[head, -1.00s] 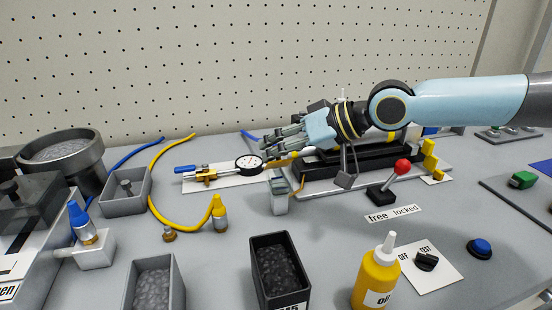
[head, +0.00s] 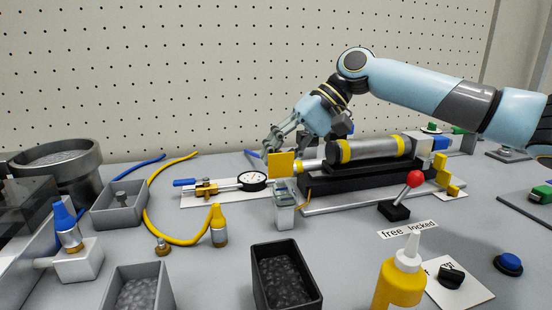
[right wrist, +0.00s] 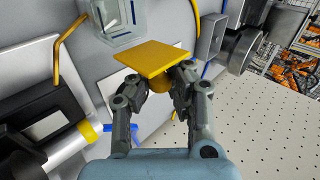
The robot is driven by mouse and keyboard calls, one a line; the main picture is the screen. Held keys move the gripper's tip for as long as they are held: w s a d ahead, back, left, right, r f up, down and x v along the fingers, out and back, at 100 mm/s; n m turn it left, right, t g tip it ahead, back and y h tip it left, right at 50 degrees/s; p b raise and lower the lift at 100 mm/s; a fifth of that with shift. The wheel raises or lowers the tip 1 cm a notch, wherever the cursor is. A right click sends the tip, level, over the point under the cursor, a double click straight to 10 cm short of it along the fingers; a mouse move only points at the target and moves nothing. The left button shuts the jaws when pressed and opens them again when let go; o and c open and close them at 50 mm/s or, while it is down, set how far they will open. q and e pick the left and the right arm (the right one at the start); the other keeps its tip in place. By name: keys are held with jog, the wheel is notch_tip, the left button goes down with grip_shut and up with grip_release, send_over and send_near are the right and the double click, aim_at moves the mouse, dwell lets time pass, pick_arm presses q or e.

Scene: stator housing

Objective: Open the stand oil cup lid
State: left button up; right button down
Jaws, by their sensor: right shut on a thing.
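The stand oil cup (head: 285,212) is a small clear block-like cup in front of the left end of the stand. Its square yellow lid (head: 281,163) stands up behind and above the cup's top. In the right wrist view the lid (right wrist: 153,57) is a flat yellow plate with a rounded knob below it, and part of the clear cup (right wrist: 122,25) shows beyond. My right gripper (head: 273,150) is behind the lid, shut on it at the knob; its fingertips (right wrist: 160,82) flank the knob. I cannot tell whether the lid touches the cup. My left gripper is out of view.
The stand with a grey cylinder (head: 372,150) is right of the cup. A dial gauge (head: 252,180) lies to the left. A red-knobbed lever (head: 414,179) stands front right, near a yellow oil bottle (head: 400,280). A black bin (head: 283,280) is in front.

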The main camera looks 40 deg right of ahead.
jog(key=shift+w+d, duration=0.1)
jog(key=shift+d, duration=0.05)
dwell(0.3)
jog(key=c, duration=1.4)
grip_release()
jog(key=shift+d, duration=0.1)
jog(key=shift+o, duration=1)
jog(key=v, duration=0.7)
jog(key=shift+r, duration=0.2)
